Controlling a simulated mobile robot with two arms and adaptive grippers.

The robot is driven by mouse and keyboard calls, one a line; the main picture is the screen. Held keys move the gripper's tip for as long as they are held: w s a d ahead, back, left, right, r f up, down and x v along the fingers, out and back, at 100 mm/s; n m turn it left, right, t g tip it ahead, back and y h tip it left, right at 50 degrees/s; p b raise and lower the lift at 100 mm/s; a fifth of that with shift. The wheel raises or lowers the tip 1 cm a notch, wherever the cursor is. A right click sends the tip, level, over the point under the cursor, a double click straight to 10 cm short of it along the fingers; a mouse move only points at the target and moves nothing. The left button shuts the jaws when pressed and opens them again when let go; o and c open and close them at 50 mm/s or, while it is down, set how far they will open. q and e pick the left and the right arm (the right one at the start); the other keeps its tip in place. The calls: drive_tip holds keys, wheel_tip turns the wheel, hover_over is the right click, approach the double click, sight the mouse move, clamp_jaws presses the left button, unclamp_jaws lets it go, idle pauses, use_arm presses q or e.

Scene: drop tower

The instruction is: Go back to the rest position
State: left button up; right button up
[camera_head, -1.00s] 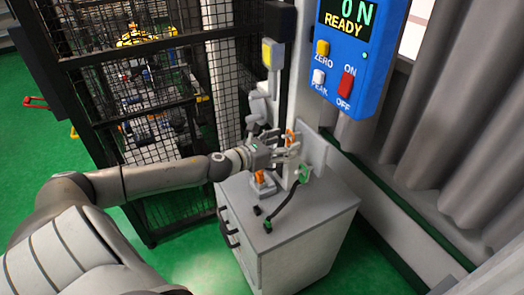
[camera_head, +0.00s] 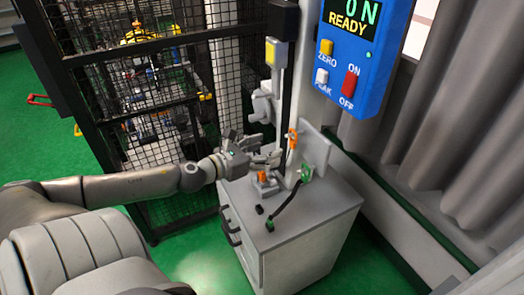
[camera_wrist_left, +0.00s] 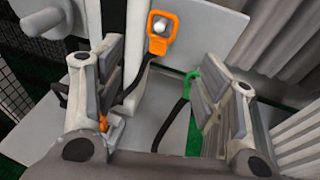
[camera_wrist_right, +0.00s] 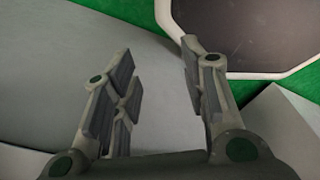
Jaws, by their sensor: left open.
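My left gripper (camera_head: 262,157) is open and empty above the left part of the grey cabinet top. In the left wrist view its fingers (camera_wrist_left: 160,95) are spread wide with nothing between them. Beyond them an orange loop (camera_wrist_left: 160,30) hangs on a peg of a pale upright plate. The orange loop also shows in the head view (camera_head: 292,137), to the right of the gripper and apart from it. My right gripper (camera_wrist_right: 155,95) shows only in its own wrist view, with its fingers apart and nothing between them.
The grey cabinet (camera_head: 300,230) carries an orange clip on a small block (camera_head: 264,178), a dark strap (camera_head: 285,208) and a green loop (camera_head: 305,173). A blue display box (camera_head: 358,60) reads "0 N READY". A mesh cage (camera_head: 150,90) stands behind my left arm.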

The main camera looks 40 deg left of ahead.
use_arm(q)
drive_tip(key=shift+s+a+r, duration=0.1)
drive_tip(key=shift+s, duration=0.2)
